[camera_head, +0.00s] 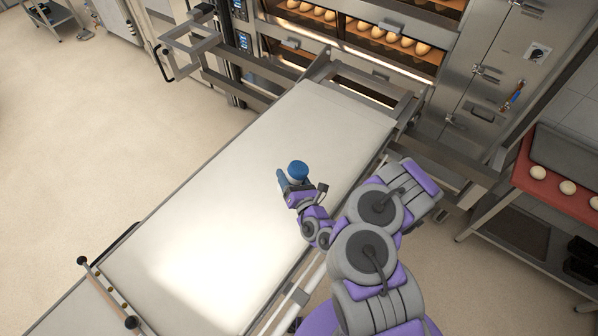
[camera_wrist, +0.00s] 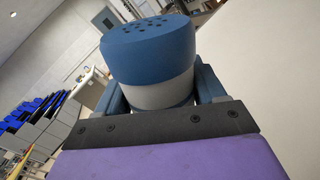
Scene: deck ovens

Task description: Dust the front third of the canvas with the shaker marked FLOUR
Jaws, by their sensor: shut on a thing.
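The shaker (camera_head: 298,170) has a blue cap with small holes. In the wrist view it (camera_wrist: 152,50) stands between the blue fingers, with a pale grey band under the cap. No FLOUR marking can be read on it. My gripper (camera_head: 292,185) is shut on the shaker and holds it over the right half of the long pale canvas (camera_head: 240,165), around the middle of its length. The height above the canvas is hard to judge. The cap faces up in the head view. The lower body of the shaker is hidden by my gripper.
The canvas's far end meets the deck oven (camera_head: 345,48), where several loaves show behind the openings. A metal bar with dark knobs (camera_head: 106,292) crosses the near end. A red-topped table (camera_head: 545,180) with dough balls stands at the right.

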